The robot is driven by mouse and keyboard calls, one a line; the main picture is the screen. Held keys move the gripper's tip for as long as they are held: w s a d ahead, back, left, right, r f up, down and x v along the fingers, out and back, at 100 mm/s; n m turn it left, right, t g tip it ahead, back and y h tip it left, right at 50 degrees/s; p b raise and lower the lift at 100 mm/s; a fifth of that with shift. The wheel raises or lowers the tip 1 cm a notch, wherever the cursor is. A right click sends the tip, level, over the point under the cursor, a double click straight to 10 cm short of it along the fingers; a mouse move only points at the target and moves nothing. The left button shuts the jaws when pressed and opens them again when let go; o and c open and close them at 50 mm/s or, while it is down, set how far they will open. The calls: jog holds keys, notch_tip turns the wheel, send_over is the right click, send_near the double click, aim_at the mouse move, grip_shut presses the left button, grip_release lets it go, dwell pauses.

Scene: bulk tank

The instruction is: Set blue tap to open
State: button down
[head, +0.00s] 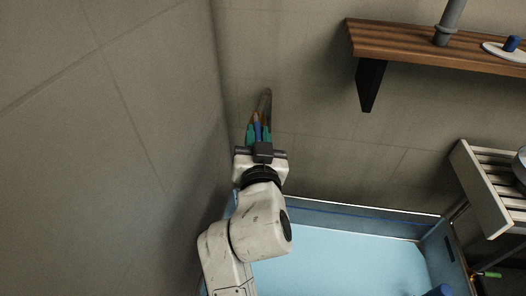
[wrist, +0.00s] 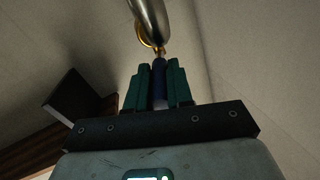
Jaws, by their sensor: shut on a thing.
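The blue tap shows as a narrow blue handle (head: 257,129) between the teal fingers of my gripper (head: 258,132) in the head view, near the wall corner. In the wrist view the dark blue handle (wrist: 158,78) stands between the two fingers of my gripper (wrist: 158,76), which are shut on it. A curved metal spout (wrist: 148,14) with a brass-coloured ring (wrist: 144,36) rises just beyond the fingertips. The spout (head: 266,100) also shows above the gripper in the head view. The fingers hide much of the tap, so I cannot tell its setting.
A light-blue tank (head: 345,262) lies below and to the right of my arm. A wooden shelf (head: 400,46) on a dark bracket is on the back wall, upper right. A slatted rack (head: 490,190) stands at the right. The left wall is close beside my arm.

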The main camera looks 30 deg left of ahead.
jog(key=b, duration=0.1)
jog(key=h+b, duration=0.1)
jog(key=b, duration=0.1)
jog(key=shift+s+a+f+m+t, duration=0.2)
jog(key=shift+a+f+m+t, duration=0.05)
jog(key=shift+a+m+t, duration=0.15)
jog(key=shift+h+b, duration=0.3)
jog(key=shift+b, duration=0.15)
jog(key=shift+r+m+h+b, duration=0.25)
jog(key=shift+m+h+b, duration=0.05)
jog(key=shift+b, duration=0.4)
jog(key=c, duration=1)
grip_release()
jog(key=v, duration=1)
jog(key=shift+s+f+b, duration=0.2)
jog(key=shift+s+b, duration=0.2)
